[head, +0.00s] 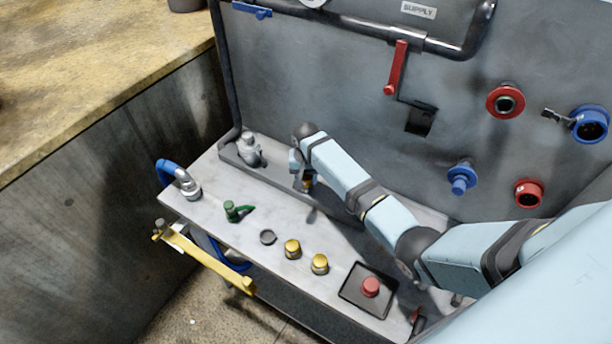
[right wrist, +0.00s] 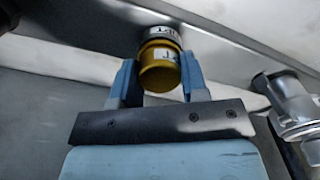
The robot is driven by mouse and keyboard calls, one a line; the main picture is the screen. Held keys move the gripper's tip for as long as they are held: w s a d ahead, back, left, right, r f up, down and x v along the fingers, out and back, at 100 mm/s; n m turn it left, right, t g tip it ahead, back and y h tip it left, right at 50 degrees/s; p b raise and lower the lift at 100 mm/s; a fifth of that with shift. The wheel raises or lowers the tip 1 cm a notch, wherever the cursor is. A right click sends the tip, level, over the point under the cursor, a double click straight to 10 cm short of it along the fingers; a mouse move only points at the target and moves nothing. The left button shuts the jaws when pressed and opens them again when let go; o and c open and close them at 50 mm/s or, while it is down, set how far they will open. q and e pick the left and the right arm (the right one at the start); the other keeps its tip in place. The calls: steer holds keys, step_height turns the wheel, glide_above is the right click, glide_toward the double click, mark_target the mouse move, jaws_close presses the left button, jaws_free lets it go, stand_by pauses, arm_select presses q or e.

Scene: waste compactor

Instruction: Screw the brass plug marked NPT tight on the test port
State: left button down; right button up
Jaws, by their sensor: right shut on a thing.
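My right gripper (head: 304,176) is over the back of the bench, by the grey rail. In the right wrist view its two blue-grey fingers (right wrist: 158,74) are shut on a brass plug (right wrist: 159,78), one finger on each side. Pale bands with dark lettering show on and just beyond the plug; I cannot read NPT with certainty. The far end of the plug is at the rail, and I cannot tell whether it is seated in the test port, which is hidden. In the head view only a small bit of the brass plug (head: 309,183) shows. My left gripper is not in view.
A grey fitting (head: 250,152) stands left of my gripper.

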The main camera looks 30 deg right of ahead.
steer(key=m, duration=0.2)
steer(key=shift+a+m, duration=0.1)
steer(key=shift+m, duration=0.2)
steer(key=m, duration=0.2)
steer(key=shift+m, duration=0.3)
steer(key=o, duration=1.1)
steer(key=shift+c, duration=0.4)
